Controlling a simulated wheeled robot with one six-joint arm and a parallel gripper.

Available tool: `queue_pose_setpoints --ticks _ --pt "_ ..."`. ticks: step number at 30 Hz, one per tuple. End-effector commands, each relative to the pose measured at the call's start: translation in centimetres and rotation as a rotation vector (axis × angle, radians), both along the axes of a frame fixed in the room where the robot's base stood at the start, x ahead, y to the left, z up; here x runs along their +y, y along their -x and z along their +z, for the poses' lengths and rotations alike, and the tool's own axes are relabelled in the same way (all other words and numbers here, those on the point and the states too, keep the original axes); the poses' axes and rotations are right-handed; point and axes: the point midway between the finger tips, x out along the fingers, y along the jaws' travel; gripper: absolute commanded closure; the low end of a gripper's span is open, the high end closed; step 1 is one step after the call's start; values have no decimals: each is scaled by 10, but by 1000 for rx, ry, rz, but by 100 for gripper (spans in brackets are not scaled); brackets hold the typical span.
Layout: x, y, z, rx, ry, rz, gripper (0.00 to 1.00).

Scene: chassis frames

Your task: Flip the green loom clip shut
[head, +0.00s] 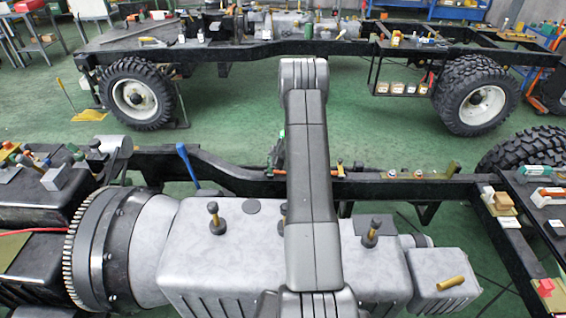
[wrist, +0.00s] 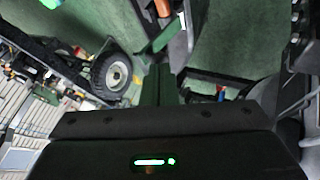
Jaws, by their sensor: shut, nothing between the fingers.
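A green upright piece that looks like the loom clip (head: 277,152) stands at the near chassis rail, just left of my arm in the head view. Its far side is partly hidden by my arm. In the wrist view a slanted green strip, probably the clip's flap (wrist: 162,38), shows at top centre, tilted up and apart from any closed position I can make out. My gripper (wrist: 162,88) is shut and empty below that strip in the wrist view; its fingertips are dark and hard to separate from the green behind. In the head view my arm hides the gripper.
The near chassis rail (head: 230,178) runs behind a grey gearbox (head: 240,250). A blue upright piece (head: 187,165) stands left of the clip. Small parts (head: 497,200) sit on the right crossmember. Green floor separates this chassis from the far one (head: 330,47).

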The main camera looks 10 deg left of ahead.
Motion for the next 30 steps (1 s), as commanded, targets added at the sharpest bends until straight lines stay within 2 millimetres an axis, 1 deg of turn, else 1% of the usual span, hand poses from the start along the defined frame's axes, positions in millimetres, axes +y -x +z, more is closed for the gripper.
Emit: queue_pose_setpoints --ticks 1,5,15,25,30 --pt "4 -4 2 0 1 1 100" --pt "7 -16 3 -1 0 0 100" --pt "14 -49 -4 -1 1 -1 100" --pt "16 -62 -9 -1 1 -1 100" --pt "16 -61 -9 1 0 -1 100"
